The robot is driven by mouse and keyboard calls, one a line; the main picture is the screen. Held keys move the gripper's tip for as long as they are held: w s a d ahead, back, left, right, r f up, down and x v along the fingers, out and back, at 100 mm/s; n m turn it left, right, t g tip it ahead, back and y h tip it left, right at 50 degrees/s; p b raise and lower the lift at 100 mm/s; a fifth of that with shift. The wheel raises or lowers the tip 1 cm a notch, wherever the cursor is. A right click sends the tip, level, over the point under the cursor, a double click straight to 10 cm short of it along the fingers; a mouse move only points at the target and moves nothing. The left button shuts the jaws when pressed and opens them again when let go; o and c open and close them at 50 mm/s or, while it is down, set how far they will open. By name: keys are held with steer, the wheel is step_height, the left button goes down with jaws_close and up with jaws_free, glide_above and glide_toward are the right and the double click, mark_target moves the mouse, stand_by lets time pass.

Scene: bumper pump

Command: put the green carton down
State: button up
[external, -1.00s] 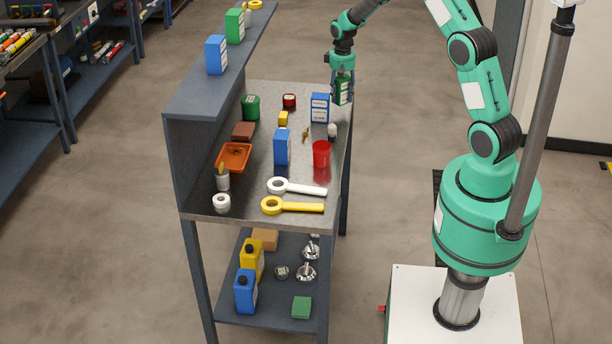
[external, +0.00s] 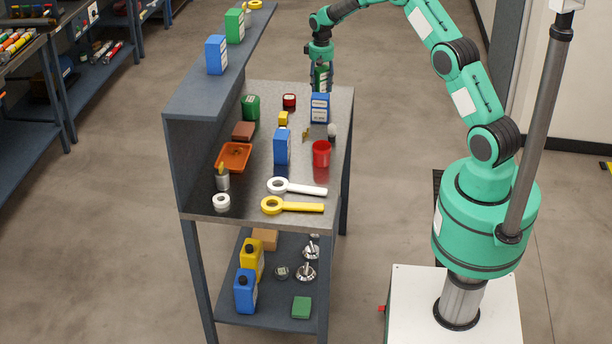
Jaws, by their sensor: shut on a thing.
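I cannot tell whether the green carton touches the bench top. Another green carton (external: 235,26) stands on the raised shelf at the left.
A red tin (external: 289,101), a green canister (external: 250,108) and a yellow block (external: 283,118) stand near the far end. A second blue carton (external: 282,147), red cup (external: 321,154), orange tray (external: 222,158) and two wrench-like tools are nearer. Bare steel shows left of my gripper.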

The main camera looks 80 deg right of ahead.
mark_target(320, 68)
steer(key=shift+w, duration=0.1)
stand_by(0.3)
steer(key=shift+w+d, duration=0.15)
steer(key=shift+d, duration=0.05)
steer(key=shift+d+f+b, duration=0.1)
steer(key=shift+f+b, duration=0.4)
steer(key=shift+f, duration=1.3)
steer(key=o, duration=1.6)
steer(key=shift+f, duration=0.15)
step_height(320, 68, up, 12)
steer(key=shift+r+p, duration=0.15)
steer(key=shift+p, duration=0.8)
